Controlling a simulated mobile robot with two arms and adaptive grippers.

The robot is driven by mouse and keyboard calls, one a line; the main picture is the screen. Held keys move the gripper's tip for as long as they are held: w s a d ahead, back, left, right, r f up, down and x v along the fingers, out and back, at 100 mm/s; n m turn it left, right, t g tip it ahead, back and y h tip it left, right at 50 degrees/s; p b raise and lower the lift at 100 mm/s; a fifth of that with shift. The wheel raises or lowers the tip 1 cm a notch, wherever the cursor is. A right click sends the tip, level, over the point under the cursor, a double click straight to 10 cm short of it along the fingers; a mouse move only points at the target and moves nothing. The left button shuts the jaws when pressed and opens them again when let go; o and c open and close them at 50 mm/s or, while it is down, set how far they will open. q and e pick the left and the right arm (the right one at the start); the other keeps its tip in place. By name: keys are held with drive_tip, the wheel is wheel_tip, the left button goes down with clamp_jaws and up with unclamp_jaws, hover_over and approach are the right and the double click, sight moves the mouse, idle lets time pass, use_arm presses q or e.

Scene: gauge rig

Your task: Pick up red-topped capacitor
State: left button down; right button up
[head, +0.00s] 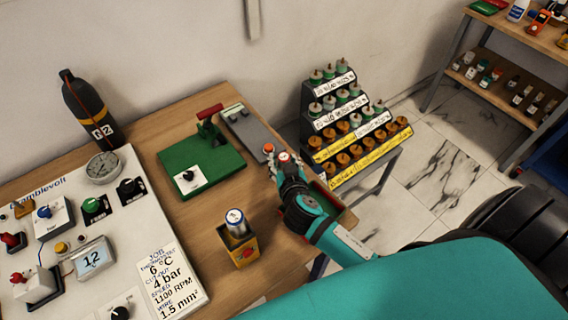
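A small pale part with a red top, seemingly the red-topped capacitor (284,157), is at the right edge of the wooden bench. A second small red-topped part (268,148) shows just left of it. My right gripper (277,166) reaches in from the right, with its fingers at these parts. The fingers are small and partly hidden, so I cannot tell whether they are closed on the capacitor or only beside it. My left gripper is not in view.
A blue-topped can (236,222) stands in a yellow box (241,252) on the bench. A green board with a red-handled device (203,160) lies behind. A white gauge panel (140,215) fills the left. A tiered rack (318,124) stands beyond the bench.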

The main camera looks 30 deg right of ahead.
clamp_jaws()
